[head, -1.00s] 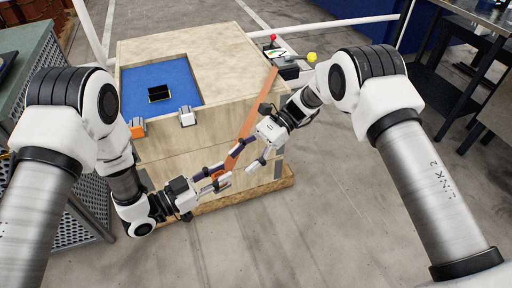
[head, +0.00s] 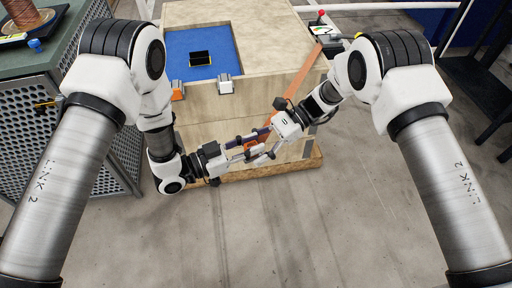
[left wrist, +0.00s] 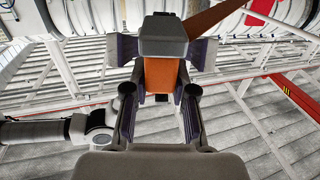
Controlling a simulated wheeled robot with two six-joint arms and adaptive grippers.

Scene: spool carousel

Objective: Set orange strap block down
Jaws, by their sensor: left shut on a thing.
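The orange strap block (left wrist: 160,75) is held between the fingers of my left gripper (left wrist: 158,100) in the left wrist view. In the head view my left gripper (head: 247,149) is in front of the crate's front face, with the block partly hidden by fingers. My right gripper (head: 262,146) faces it from the right, close to the block, with its fingers spread. Whether the right fingers touch the block is not clear.
The wooden crate (head: 210,112) has a blue recessed top (head: 180,48) with a black square opening. A perforated cabinet (head: 95,135) stands left. The floor in front is open.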

